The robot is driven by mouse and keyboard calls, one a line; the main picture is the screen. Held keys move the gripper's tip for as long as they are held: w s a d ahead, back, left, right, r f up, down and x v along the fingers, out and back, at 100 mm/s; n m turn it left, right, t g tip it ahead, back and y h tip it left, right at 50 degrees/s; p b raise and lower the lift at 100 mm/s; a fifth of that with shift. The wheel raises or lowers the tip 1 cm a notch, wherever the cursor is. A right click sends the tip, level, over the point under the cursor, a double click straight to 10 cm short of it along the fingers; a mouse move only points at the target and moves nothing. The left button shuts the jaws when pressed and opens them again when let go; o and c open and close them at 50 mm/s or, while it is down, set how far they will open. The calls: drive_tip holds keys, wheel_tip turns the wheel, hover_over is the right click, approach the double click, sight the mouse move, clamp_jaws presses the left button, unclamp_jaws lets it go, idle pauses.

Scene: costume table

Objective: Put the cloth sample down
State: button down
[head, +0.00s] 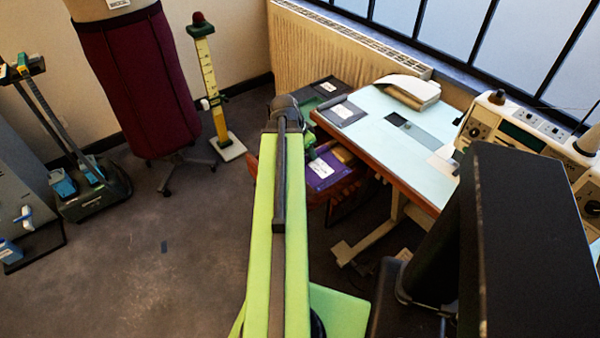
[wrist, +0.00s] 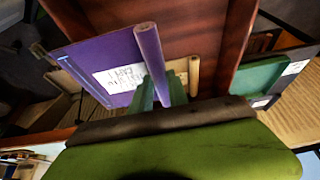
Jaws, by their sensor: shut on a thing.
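The cloth sample is a flat purple piece (head: 322,170) with a white label and a rolled purple edge. It also shows in the wrist view (wrist: 88,62). My gripper (wrist: 162,92) is shut on the rolled edge, with a green finger on either side. In the head view my arm hides most of the gripper. The sample is beside the table's left edge, over or in a reddish-brown wooden holder (wrist: 205,30). I cannot tell whether it touches the holder.
A pale blue table (head: 440,165) carries a grey sample (head: 343,112), a cream stack (head: 410,90) and a sewing machine (head: 515,125). A green sample (wrist: 262,76) is right of my gripper. A maroon dress form (head: 135,85) and a yellow stand (head: 212,90) are left.

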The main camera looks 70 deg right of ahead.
drive_tip(key=w+f+b, duration=0.1)
drive_tip(key=w+f, duration=0.1)
drive_tip(key=w+f+b, duration=0.1)
drive_tip(key=w+b, duration=0.1)
drive_tip(key=w, duration=0.1)
drive_tip(key=w+d+f+b, duration=0.1)
drive_tip(key=w+f, duration=0.1)
drive_tip(key=w, duration=0.1)
drive_tip(key=shift+w+f, duration=0.2)
drive_tip(key=shift+f, duration=0.1)
drive_tip(key=shift+w+a+f, duration=0.1)
drive_tip(key=shift+w, duration=0.35)
wheel_tip(320, 180, down, 4)
drive_tip(key=b, duration=0.5)
drive_tip(key=shift+f, duration=0.2)
drive_tip(key=c, duration=1.3)
unclamp_jaws()
drive_tip(key=shift+r, duration=0.1)
drive_tip(key=shift+r, duration=0.1)
drive_tip(key=shift+r+p, duration=0.25)
drive_tip(key=shift+p, duration=0.25)
drive_tip(key=p+v, duration=1)
drive_tip(key=v, duration=0.1)
drive_tip(key=shift+a+r+p, duration=0.15)
drive_tip(key=shift+r+p, duration=0.2)
drive_tip(key=shift+p, duration=0.05)
